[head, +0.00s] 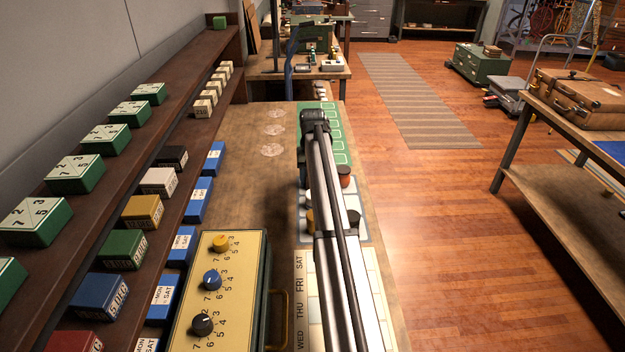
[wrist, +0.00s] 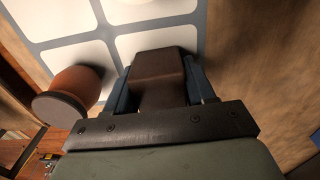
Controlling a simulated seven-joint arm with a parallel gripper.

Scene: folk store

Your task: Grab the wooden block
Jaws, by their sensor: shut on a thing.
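My gripper (wrist: 158,88) shows in the wrist view, its two dark blue fingers closed on either side of a brown wooden block (wrist: 160,66). The block has sloped faces and sits between the fingers, over a board of white squares with blue-grey lines (wrist: 112,43). I cannot tell whether the block touches the board. In the head view my arm covers the gripper and the block.
A reddish-brown round piece (wrist: 66,95) stands close left of my gripper. In the head view, the board (head: 362,232) holds several small round pieces. A yellow dial box (head: 235,300) and shelves of coloured blocks (head: 160,180) stand left. Bare tabletop (head: 240,180) lies between.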

